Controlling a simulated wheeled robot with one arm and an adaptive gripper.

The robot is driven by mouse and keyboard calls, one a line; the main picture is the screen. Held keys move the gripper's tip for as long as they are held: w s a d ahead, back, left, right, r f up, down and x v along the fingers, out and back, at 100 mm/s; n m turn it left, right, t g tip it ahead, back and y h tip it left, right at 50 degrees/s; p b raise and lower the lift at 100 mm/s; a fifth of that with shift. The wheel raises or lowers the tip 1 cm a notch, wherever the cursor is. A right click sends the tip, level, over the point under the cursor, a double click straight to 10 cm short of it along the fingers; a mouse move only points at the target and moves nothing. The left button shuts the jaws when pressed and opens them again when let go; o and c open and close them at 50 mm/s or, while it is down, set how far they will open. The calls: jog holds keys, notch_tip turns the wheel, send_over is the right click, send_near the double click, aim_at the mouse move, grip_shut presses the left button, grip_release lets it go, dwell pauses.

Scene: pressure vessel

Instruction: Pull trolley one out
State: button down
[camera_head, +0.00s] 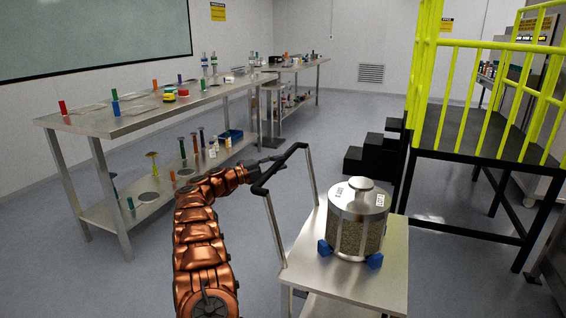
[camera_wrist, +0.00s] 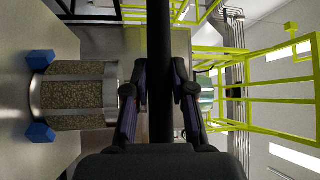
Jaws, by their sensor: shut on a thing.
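The trolley (camera_head: 392,272) is a steel cart at the lower middle right of the head view. Its black push handle (camera_head: 290,157) stands on two thin metal posts at its left side. My gripper (camera_head: 264,168) is at this handle and shut on it. In the wrist view the dark handle bar (camera_wrist: 160,45) runs upright between the two fingers of my gripper (camera_wrist: 160,92). A cylindrical vessel (camera_head: 358,222) with a metal lid and grainy filling stands on the trolley top between blue blocks (camera_head: 375,261). It shows sideways in the wrist view (camera_wrist: 75,95). No trolley number is readable.
A steel workbench (camera_head: 125,122) with tools and a lower shelf stands at left; another bench (camera_head: 297,66) is behind it. A black platform (camera_head: 470,135) with yellow railings stands at right, black steps (camera_head: 375,157) beside it. The floor between bench and trolley is clear.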

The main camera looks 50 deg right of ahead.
jog(key=shift+w+r, duration=0.15)
jog(key=shift+w, duration=0.25)
jog(key=c, duration=1)
grip_release()
jog(key=shift+a, duration=0.1)
jog(key=shift+a, duration=0.1)
jog(key=v, duration=1.1)
jog(key=shift+w+a, duration=0.2)
jog(key=shift+a, duration=0.15)
